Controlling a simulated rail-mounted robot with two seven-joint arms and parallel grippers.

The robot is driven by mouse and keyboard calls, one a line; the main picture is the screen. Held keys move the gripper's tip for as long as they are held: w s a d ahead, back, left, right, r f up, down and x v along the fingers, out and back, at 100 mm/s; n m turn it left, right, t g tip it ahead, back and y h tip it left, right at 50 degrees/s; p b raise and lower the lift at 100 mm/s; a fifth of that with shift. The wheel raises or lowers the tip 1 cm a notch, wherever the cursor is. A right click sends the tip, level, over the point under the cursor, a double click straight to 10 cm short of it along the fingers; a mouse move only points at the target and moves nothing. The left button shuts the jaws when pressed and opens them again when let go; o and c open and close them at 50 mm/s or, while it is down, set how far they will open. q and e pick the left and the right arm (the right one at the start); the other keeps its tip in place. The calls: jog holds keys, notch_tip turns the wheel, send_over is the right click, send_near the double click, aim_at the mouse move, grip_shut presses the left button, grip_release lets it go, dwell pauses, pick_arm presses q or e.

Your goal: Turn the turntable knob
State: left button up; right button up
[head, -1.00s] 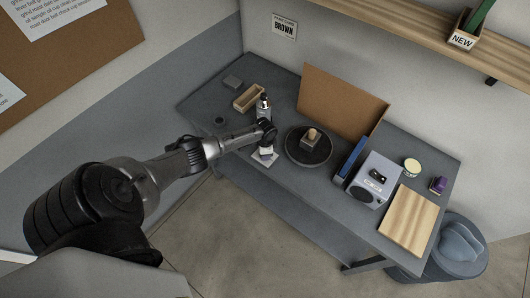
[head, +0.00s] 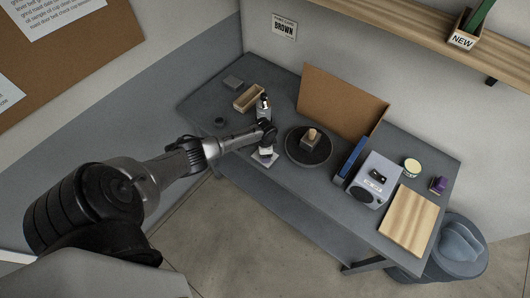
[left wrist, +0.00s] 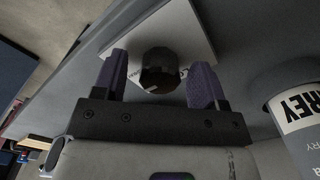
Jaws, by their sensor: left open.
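The turntable (head: 295,158) is a dark round disc on the desk, with a small grey block topped by a wooden piece (head: 311,137) on it. Left of it my left gripper (head: 267,148) reaches down over a small white plate (head: 264,160). In the left wrist view a dark faceted knob (left wrist: 160,70) stands on the white plate (left wrist: 183,28). My left gripper (left wrist: 160,76) is open, with one purple finger on each side of the knob. Gaps show between the fingers and the knob. In the head view my gripper hides the knob. My right gripper is not in view.
A bottle with a grey label (left wrist: 300,112) stands close beside my gripper; it shows behind my arm in the head view (head: 263,108). A wooden tray (head: 249,97), brown panel (head: 340,103), grey device (head: 374,180) and wooden board (head: 408,222) are also on the desk.

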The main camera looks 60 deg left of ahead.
pick_arm(q)
notch_tip(320, 180, up, 14)
jog(key=p, duration=0.1)
dwell(0.5)
jog(key=shift+f, duration=0.1)
dwell(0.5)
